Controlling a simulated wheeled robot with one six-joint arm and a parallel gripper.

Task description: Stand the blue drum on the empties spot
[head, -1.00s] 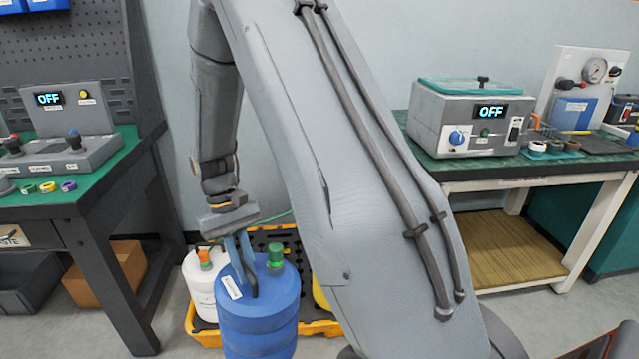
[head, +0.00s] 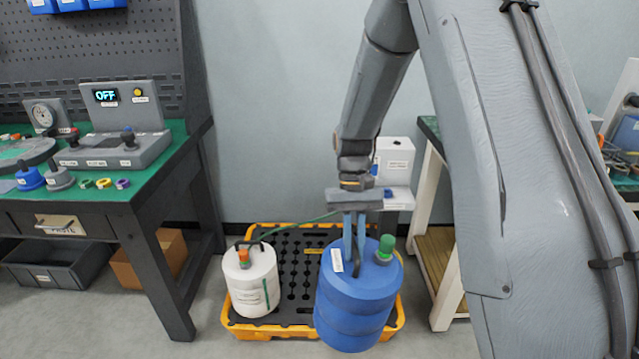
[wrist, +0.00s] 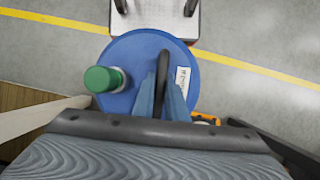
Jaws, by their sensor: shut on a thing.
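The blue drum (head: 352,305) hangs upright from my gripper (head: 354,262), with a green cap and a white label on its top. My gripper is shut on the drum's black handle. In the wrist view the drum's top (wrist: 136,62) shows with the handle between the fingers (wrist: 160,100). In the head view the drum covers the front right part of a black-decked spill pallet (head: 290,248) with a yellow rim. I cannot tell whether the drum's base touches anything. No marked empties spot can be made out.
A white box-like unit (head: 394,162) is behind the gripper. Another bench is at the right.

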